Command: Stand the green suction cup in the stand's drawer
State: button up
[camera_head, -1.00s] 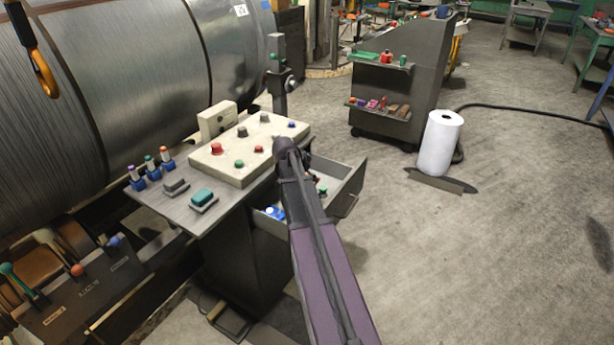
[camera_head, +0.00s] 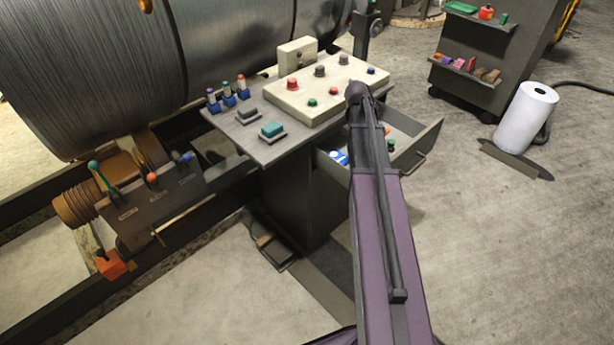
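The stand's drawer (camera_head: 425,142) is pulled open to the right, below the tabletop of the control stand (camera_head: 262,148). My purple arm crosses in front of it and hides its middle. A small green thing (camera_head: 391,145) shows at the drawer just right of my arm, with a small reddish bit above it. It may be the green suction cup, but it is too small to tell, and I cannot tell whether it stands or is held. A blue and white item (camera_head: 339,157) lies in the drawer's left part. My gripper does not show; my arm's upper end hides what is behind it.
A cart (camera_head: 478,48) with shelves of small items and a white roll (camera_head: 525,118) stand right. A large drum (camera_head: 90,70) fills the left.

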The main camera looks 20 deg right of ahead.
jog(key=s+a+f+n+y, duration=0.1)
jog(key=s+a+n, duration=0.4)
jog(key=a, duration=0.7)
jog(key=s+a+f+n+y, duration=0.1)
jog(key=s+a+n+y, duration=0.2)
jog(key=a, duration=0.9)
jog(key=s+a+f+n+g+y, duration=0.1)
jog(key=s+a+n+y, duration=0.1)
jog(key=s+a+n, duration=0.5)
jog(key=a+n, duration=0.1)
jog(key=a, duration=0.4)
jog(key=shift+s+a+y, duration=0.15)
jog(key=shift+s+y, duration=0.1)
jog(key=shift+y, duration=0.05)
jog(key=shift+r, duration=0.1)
